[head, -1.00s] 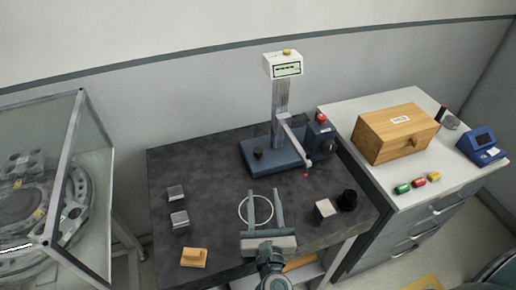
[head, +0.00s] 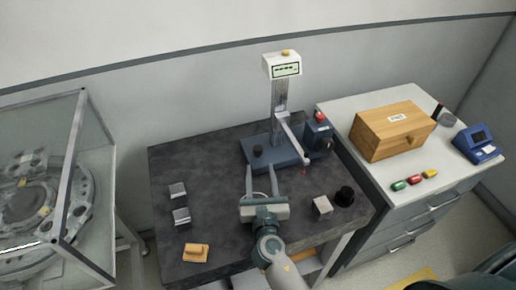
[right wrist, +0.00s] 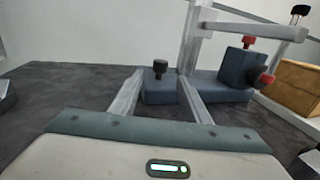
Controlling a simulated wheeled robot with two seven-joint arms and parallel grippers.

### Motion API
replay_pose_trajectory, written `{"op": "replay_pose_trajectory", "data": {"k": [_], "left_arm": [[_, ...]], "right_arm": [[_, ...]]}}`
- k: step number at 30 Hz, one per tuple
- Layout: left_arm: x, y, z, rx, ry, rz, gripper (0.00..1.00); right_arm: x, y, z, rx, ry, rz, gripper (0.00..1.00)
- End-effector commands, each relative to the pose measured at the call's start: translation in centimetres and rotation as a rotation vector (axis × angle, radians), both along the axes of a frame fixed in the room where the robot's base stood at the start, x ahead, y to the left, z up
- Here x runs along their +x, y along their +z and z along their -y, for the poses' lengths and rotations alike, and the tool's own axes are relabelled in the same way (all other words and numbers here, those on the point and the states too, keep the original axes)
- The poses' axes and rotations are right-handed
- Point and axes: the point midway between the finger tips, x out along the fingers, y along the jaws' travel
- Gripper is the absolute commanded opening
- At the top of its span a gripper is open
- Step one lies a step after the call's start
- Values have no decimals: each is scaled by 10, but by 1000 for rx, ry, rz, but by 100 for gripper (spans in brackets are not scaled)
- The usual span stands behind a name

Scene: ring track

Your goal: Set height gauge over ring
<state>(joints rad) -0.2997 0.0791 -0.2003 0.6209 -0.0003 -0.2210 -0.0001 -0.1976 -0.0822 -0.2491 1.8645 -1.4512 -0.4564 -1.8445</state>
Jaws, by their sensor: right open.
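The height gauge (head: 279,105) stands upright at the back of the dark table, with a blue base (head: 262,164), a display head (head: 285,66) and a side arm ending in a red-tipped probe. Its base also shows in the right wrist view (right wrist: 213,90). My right gripper (head: 263,172) is open, fingers pointing at the front of the base, with a black knob (right wrist: 160,68) seen just beyond. I cannot tell whether the fingers touch the base. My left gripper is not in view.
Two metal blocks (head: 181,216) and a wooden block (head: 195,252) lie at the left of the table (head: 215,160). A metal block (head: 322,206) and a black cylinder (head: 345,196) stand at the right. A white-topped cabinet (head: 345,112) with a wooden box (head: 392,131) stands beyond.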

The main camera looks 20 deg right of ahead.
Motion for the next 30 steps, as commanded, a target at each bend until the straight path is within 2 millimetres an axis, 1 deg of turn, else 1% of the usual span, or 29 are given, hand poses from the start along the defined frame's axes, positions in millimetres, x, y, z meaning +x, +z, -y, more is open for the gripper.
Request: {"op": "replay_pose_trajectory", "data": {"k": [1, 9, 15, 21, 29, 30], "left_arm": [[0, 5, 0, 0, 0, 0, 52], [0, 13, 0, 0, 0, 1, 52], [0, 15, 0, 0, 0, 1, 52], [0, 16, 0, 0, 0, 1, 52], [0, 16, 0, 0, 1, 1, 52], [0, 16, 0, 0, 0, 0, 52]], "right_arm": [[10, 3, 2, -1, 0, 2, 43], [56, 2, 13, -2, 0, 1, 43], [80, 1, 19, -1, -1, 0, 43], [89, 0, 21, -1, 0, -1, 43], [90, 0, 21, -1, 0, 0, 43], [89, 0, 21, -1, 0, 0, 40]]}}
